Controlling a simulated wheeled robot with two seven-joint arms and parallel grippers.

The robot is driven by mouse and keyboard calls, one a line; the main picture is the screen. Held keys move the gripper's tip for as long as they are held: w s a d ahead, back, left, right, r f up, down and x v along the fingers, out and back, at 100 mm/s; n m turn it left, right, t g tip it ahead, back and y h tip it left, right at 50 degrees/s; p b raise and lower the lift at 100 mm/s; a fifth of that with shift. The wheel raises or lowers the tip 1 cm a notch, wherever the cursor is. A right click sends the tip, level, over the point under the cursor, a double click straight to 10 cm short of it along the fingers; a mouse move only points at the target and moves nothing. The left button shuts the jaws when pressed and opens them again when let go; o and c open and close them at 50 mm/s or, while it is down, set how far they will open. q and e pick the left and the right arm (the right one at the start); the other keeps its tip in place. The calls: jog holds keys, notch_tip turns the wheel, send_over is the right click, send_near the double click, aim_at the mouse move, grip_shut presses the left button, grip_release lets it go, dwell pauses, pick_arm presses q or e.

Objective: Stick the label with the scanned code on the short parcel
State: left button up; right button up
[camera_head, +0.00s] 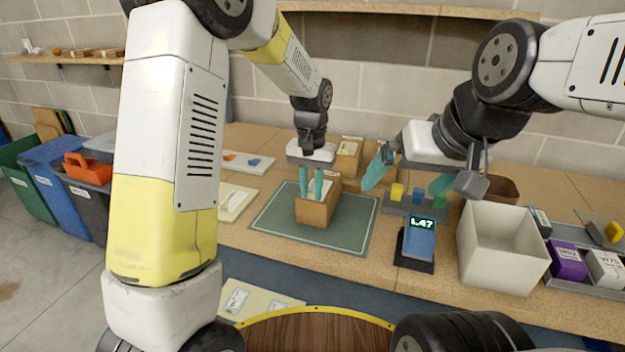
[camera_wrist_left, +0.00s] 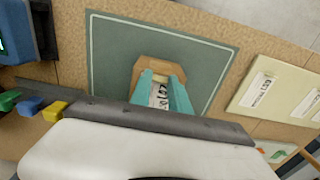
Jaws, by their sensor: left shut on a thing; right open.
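A small brown parcel (camera_head: 313,213) stands on the green mat (camera_head: 270,222); it also shows in the left wrist view (camera_wrist_left: 148,68). My left gripper (camera_head: 312,190) points down at its top, its teal fingers shut on a small white label (camera_wrist_left: 160,93) with dark print. The fingers hide part of it, and I cannot tell whether it touches the parcel. A second brown parcel (camera_head: 348,160) stands behind the mat. A blue device (camera_head: 419,243) has a screen reading "L47". My right gripper (camera_head: 408,181) is open and empty above the rack of coloured blocks.
The coloured block rack (camera_head: 404,208) is right of the mat. A white bin (camera_head: 495,262) stands further right, beside a grey tray (camera_head: 590,290) with small boxes. Cream label sheets (camera_head: 237,201) lie left of the mat. The mat's left part is clear.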

pick_arm(q)
jog(key=shift+f, duration=0.25)
dwell(0.6)
jog(key=o, duration=1.3)
jog(key=shift+r, duration=0.15)
jog(key=shift+r, duration=3.4)
